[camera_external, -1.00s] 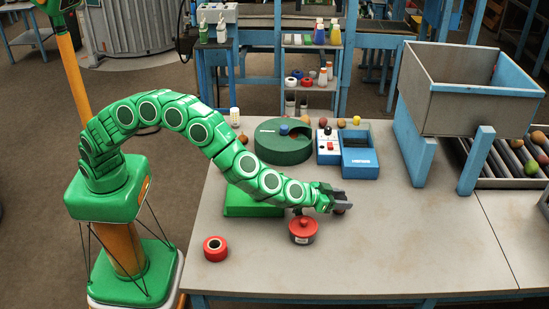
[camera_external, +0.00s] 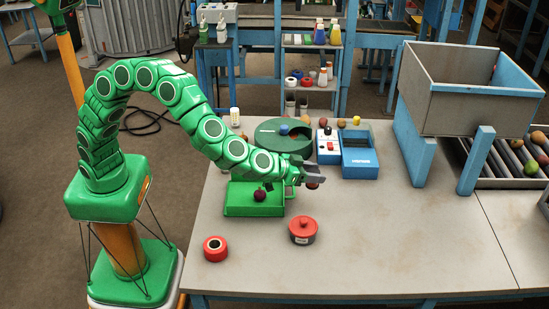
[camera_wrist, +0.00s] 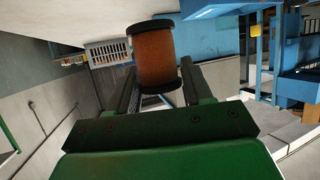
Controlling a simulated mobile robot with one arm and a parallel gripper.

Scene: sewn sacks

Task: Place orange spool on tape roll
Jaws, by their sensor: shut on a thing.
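My gripper (camera_external: 312,173) is shut on the orange spool, above the table and right of the green tray. In the wrist view the spool (camera_wrist: 155,55) has an orange-brown body and dark end flanges, and sits between the fingers (camera_wrist: 158,86). In the external view only a small brownish part of the spool (camera_external: 313,185) shows under the fingers. The tape roll (camera_external: 215,249), a red ring with a pale core, lies flat on the table at the front left, apart from my gripper.
A green tray (camera_external: 235,209) holds a dark red round thing (camera_external: 259,195). A green round container (camera_external: 268,150) and a blue device (camera_external: 360,163) stand behind. The table's front right is clear.

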